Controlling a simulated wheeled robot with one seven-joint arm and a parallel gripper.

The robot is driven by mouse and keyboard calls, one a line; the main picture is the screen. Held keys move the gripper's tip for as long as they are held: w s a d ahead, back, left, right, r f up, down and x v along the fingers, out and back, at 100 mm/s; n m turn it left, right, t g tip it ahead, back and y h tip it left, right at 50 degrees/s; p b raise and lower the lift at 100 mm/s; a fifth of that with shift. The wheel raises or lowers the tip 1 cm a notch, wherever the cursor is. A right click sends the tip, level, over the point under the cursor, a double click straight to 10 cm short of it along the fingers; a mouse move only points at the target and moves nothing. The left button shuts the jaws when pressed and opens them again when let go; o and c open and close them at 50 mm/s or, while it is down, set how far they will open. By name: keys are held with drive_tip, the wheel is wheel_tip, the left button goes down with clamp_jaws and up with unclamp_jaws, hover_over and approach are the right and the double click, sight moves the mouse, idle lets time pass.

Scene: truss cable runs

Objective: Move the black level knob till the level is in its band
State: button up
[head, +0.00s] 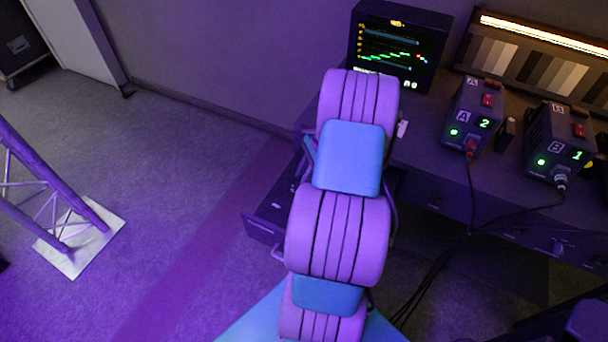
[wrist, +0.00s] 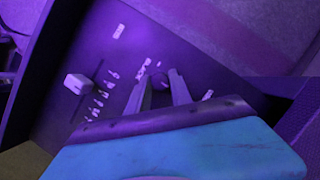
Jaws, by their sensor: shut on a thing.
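In the wrist view a dark panel lies tilted across the picture. My gripper (wrist: 159,77) reaches down to it, its two fingers either side of a small dark round knob (wrist: 160,83), which I take for the black level knob. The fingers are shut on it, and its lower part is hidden. In the head view my arm hides the gripper and knob. The monitor (head: 398,50) at the back shows a rising row of green and yellow marks with red and blue ones at its right end. I cannot tell from it whether the level is in its band.
A white slider cap (wrist: 77,83) sits left of the fingers, beside pale scale marks (wrist: 103,98). Box A (head: 473,117) and box B (head: 558,143) stand on the desk at right with cables hanging down. A truss leg on a plate (head: 80,238) stands left; open floor lies between.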

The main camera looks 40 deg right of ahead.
clamp_jaws()
drive_tip(key=shift+r, duration=0.1)
drive_tip(key=shift+w+r+n+p, duration=0.1)
drive_tip(key=shift+n+p, duration=0.35)
drive_tip(key=shift+n, duration=0.05)
drive_tip(key=n+g, duration=0.1)
drive_tip(key=n, duration=0.2)
drive_tip(key=shift+w+p, duration=0.1)
drive_tip(key=shift+p, duration=0.2)
drive_tip(key=o, duration=0.8)
unclamp_jaws()
drive_tip(key=shift+y, duration=0.3)
